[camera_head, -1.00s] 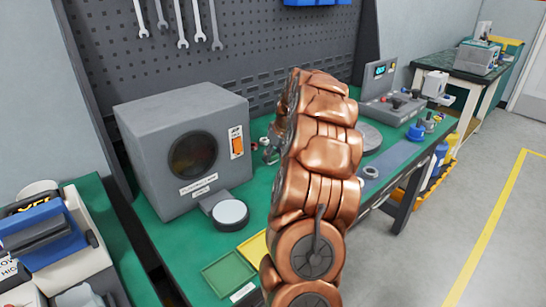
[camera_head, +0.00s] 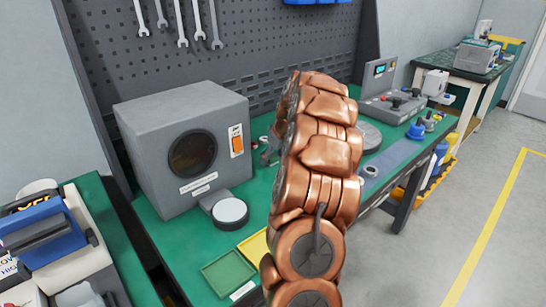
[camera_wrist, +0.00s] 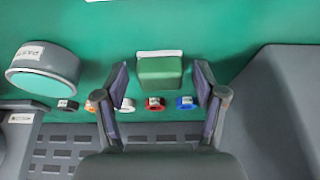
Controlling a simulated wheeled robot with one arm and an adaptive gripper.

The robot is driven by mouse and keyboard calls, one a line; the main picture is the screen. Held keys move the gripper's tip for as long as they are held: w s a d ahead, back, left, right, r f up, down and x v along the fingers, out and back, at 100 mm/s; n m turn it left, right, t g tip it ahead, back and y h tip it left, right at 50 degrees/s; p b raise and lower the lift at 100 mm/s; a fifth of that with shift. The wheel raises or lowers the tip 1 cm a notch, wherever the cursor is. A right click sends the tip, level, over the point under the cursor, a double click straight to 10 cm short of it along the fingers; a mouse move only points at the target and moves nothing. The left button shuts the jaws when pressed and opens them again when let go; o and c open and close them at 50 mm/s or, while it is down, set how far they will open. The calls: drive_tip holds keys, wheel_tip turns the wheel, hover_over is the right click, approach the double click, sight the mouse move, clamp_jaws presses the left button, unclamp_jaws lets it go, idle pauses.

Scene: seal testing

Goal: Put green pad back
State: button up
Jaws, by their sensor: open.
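The green pad (camera_wrist: 160,72) is a small block in the wrist view, between the two fingers of my gripper (camera_wrist: 161,78). My gripper is open, with a narrow gap on each side of the pad. The pad appears to rest on the green bench top, with a white label strip just beyond it. In the head view my copper arm hides the pad and most of the gripper. A shallow green tray (camera_head: 228,272) lies at the front of the bench there, beside a yellow tray (camera_head: 255,246).
Several small coloured rings, including a red one (camera_wrist: 155,103) and a blue one (camera_wrist: 186,102), lie in a row beside the pad. A round labelled grey part (camera_wrist: 42,70) is at left. A grey box machine (camera_head: 185,150) with a round window stands on the bench.

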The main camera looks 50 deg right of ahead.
drive_tip(key=shift+r, duration=0.15)
drive_tip(key=v, duration=1.2)
drive_tip(key=shift+b, duration=0.3)
idle(0.4)
